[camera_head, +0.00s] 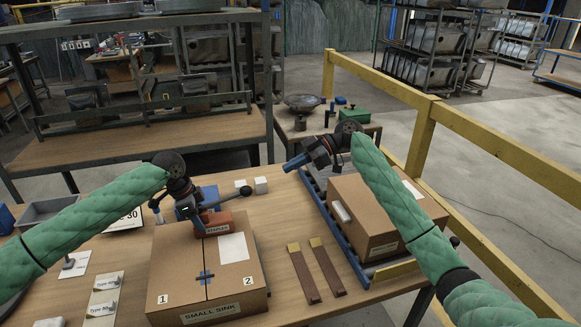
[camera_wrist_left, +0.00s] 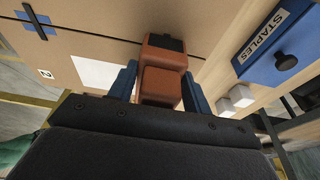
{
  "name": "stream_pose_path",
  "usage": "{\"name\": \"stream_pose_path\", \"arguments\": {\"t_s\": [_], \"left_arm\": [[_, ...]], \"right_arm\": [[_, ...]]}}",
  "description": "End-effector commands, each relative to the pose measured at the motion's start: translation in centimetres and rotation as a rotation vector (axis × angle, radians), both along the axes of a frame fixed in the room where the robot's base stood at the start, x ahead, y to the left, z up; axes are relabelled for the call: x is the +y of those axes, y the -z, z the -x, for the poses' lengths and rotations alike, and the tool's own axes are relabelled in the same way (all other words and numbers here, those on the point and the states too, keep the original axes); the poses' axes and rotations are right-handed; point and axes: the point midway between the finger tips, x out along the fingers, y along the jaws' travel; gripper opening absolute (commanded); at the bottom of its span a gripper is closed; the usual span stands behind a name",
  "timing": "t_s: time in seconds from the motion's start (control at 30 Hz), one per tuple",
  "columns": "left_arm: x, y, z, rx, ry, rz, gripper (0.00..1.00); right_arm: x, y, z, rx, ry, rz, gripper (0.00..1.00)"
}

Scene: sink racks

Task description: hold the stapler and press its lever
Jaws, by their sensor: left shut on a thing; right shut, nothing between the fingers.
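The orange-red stapler (camera_head: 216,224) stands on top of the cardboard box marked SMALL SINK (camera_head: 207,280), near its far edge. My left gripper (camera_head: 196,212) is shut on the stapler body from behind and the left. In the left wrist view the stapler (camera_wrist_left: 162,84) sits between the two blue fingers. My right gripper (camera_head: 288,167) is shut and empty, in the air to the upper right of the lever, apart from it.
A second cardboard box (camera_head: 373,218) lies on a roller conveyor at the right. Two brown strips (camera_head: 316,271) lie on the table between the boxes. A blue STAPLES box (camera_wrist_left: 278,45) and white blocks (camera_head: 261,185) are behind. A yellow railing (camera_head: 480,145) runs along the right.

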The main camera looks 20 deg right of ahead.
Motion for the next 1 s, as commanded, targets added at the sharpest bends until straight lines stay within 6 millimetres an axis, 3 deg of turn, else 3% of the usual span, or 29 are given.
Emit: {"name": "stream_pose_path", "arguments": {"t_s": [0.27, 0.3, 0.43, 0.77, 1.0], "left_arm": [[0.0, 0.0, 0.0, 0.000, 0.000, 0.000, 0.29], [0.0, 0.0, 0.0, 0.000, 0.000, 0.000, 0.51], [0.0, 0.0, 0.0, 0.000, 0.000, 0.000, 0.74], [0.0, -0.2, 0.0, -0.001, 0.000, 0.001, 0.74], [0.8, -3.1, -0.1, -0.003, -0.001, 0.001, 0.74]], "right_arm": [[0.0, 0.0, 0.0, 0.000, 0.000, 0.000, 0.00], [0.0, 0.0, 0.0, 0.000, 0.000, 0.000, 0.00], [0.0, 0.0, 0.0, 0.000, 0.000, 0.000, 0.00], [0.0, 0.0, 0.0, 0.000, 0.000, 0.000, 0.00], [0.0, 0.0, 0.0, 0.000, 0.000, 0.000, 0.00]]}}
